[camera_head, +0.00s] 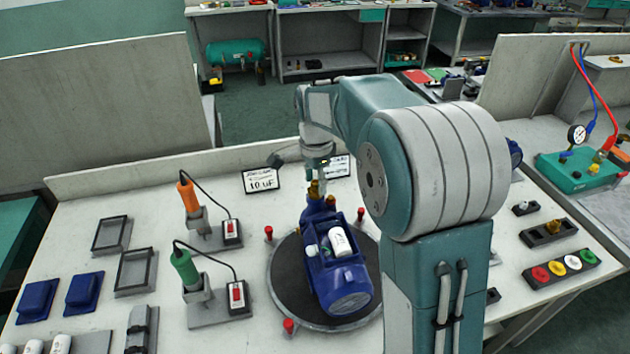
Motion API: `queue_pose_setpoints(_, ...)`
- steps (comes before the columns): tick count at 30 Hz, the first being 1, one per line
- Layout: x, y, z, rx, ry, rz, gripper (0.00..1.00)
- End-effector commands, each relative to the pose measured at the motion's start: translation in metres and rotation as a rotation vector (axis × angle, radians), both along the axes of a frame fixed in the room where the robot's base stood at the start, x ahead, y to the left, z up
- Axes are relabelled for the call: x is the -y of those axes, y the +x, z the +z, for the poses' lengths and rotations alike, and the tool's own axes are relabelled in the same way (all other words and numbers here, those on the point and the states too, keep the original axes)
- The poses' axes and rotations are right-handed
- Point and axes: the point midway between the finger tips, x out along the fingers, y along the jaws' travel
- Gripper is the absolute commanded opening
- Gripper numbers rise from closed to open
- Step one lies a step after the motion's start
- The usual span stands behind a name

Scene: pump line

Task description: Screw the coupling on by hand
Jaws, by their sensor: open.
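A blue pump (338,262) with a white cylinder on it lies on a round dark turntable (290,290) in the middle of the bench. A small brass piece (314,189), likely the coupling, stands upright at the pump's far end. My gripper (316,176) is open and points down right above the brass piece. The fingertips are small and partly merge with the brass, so I cannot tell whether they surround or touch it. My own arm hides the turntable's right side and part of the bench.
Red pegs (289,326) stand around the turntable. An orange-handled tool (188,196) and a green-handled tool (186,269) stand in holders on the left. A small sign (261,180) stands behind. A tray of coloured caps (561,268) lies on the right.

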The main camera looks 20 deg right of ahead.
Motion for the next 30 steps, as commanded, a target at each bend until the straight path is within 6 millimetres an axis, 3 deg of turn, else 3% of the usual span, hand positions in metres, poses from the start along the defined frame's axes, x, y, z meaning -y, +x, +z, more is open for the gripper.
queue_pose_setpoints(8, 0.0000, 0.0000, 0.0000, 0.000, 0.000, 0.021, 0.61)
queue_pose_setpoints(17, 0.0000, 0.0000, 0.0000, 0.000, 0.000, 0.287, 0.61)
queue_pose_setpoints(27, 0.0000, 0.0000, 0.0000, 0.000, 0.000, 0.299, 0.61)
queue_pose_setpoints(28, 0.0000, 0.0000, 0.0000, 0.000, 0.000, 0.299, 0.56)
queue_pose_setpoints(30, 0.0000, 0.0000, 0.0000, 0.000, 0.000, 0.298, 0.25)
